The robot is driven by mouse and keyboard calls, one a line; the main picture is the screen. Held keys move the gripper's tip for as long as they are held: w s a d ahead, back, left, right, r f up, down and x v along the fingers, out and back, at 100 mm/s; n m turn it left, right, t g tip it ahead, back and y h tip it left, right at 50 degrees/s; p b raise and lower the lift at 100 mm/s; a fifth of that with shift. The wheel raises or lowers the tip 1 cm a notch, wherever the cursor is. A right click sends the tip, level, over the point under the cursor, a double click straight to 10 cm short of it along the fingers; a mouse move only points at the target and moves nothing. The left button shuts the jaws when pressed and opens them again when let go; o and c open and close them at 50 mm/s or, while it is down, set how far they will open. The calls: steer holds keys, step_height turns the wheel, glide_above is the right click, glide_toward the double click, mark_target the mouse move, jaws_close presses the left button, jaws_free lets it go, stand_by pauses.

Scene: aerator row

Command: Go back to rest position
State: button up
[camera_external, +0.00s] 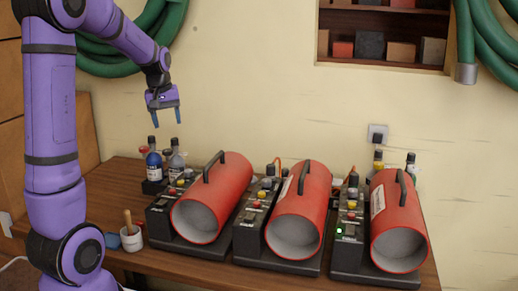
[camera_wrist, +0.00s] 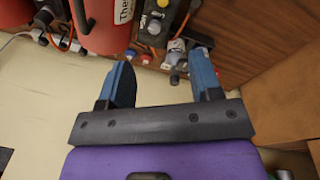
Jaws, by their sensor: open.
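My gripper (camera_external: 165,115) hangs in the air above the left end of the table, in front of the wall. Its two blue fingers point down and stand apart with nothing between them. In the wrist view my gripper (camera_wrist: 165,85) is also open and empty. Three red cylindrical aerators (camera_external: 213,200), (camera_external: 298,212), (camera_external: 397,222) stand in a row on black bases with control panels. A green light (camera_external: 340,231) glows on the rightmost panel. Part of a red cylinder (camera_wrist: 102,25) and a control panel (camera_wrist: 155,22) show in the wrist view.
Several bottles (camera_external: 165,165) stand at the table's back left, below my gripper. A white cup (camera_external: 131,238) with a wooden handle and a blue block (camera_external: 112,240) sit at the front left. Green hoses (camera_external: 145,40) and a shelf (camera_external: 385,38) are on the wall.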

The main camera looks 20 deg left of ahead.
steer(key=s+r+m+t, duration=0.2)
steer(key=s+m, duration=0.1)
steer(key=s, duration=1.1)
steer(key=s+r+m+t, duration=0.1)
steer(key=s+r+m, duration=0.1)
steer(key=s, duration=1.2)
steer(key=shift+d+r+m+t+y, duration=0.3)
steer(key=shift+d+m+t, duration=0.05)
steer(key=shift+m+t, duration=0.05)
